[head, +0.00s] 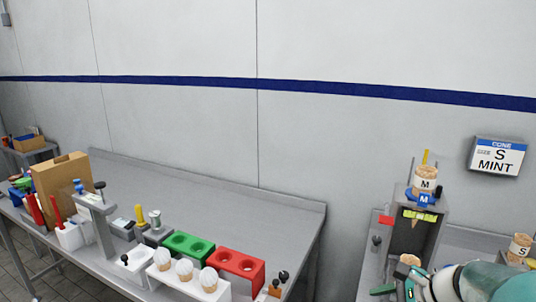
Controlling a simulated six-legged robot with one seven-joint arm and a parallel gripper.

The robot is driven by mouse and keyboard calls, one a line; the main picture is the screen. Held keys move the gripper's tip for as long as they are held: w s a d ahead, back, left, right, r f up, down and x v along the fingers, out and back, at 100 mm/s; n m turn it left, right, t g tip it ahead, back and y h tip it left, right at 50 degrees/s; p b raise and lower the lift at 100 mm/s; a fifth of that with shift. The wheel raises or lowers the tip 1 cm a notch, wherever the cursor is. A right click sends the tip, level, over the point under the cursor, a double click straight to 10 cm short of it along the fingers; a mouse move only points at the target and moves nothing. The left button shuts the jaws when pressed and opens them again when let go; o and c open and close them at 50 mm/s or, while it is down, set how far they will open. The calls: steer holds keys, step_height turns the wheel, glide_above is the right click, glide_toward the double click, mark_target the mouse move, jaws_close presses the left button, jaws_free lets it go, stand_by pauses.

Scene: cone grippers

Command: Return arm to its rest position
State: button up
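My arm (486,284), white and teal, reaches in at the bottom right corner, low over the right-hand bench. Its end, my gripper (409,289), is at the bottom edge of the picture and partly cut off. A brown round-topped thing with a green edge (409,261) shows right by it. I cannot tell whether my gripper touches it, or whether the fingers are open or shut.
A dark stand (414,237) with a cone marked M (425,178) rises behind my gripper. A cone marked S (519,248) is at the right. A long bench (240,215) holds green (188,246) and red (236,264) holders. A sign (497,157) reads S MINT.

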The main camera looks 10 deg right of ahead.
steer(key=s+a+r+n+h, duration=0.2)
steer(key=s+a+n, duration=0.2)
steer(key=a+n, duration=0.4)
steer(key=s+a+r+n+g+h, duration=0.1)
steer(key=s+a+r+n+h, duration=0.2)
steer(key=a+n, duration=0.5)
steer(key=s+n, duration=0.1)
steer(key=n, duration=0.3)
steer(key=shift+s+r+n, duration=0.15)
steer(key=shift+s+n, duration=0.05)
steer(key=shift+n, duration=0.2)
